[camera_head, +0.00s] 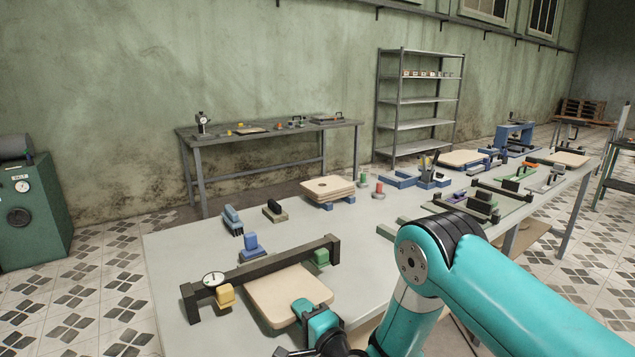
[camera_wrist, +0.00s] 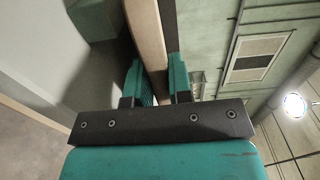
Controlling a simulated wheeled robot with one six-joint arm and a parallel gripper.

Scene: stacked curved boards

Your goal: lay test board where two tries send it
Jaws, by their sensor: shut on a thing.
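The test board (camera_head: 288,293) is a pale, square board with rounded corners, near the front of the long table. My gripper (camera_head: 315,318) is shut on the board's near right edge. In the wrist view the board (camera_wrist: 147,35) shows edge-on between the two teal fingers (camera_wrist: 155,80). A dark bar (camera_head: 275,265) runs just behind the board, with a round dial gauge (camera_head: 213,280) at its left end. A yellow block (camera_head: 226,296) and a green block (camera_head: 321,257) sit by the bar's ends. I cannot tell whether the board touches the table or the bar.
A stack of similar boards (camera_head: 328,187) stands further back on the table (camera_head: 185,250). Blue blocks (camera_head: 251,245), a dark block (camera_head: 274,209) and red-topped and green-topped posts stand around it. Several fixtures crowd the table's far right. Some bare tabletop lies between bar and stack.

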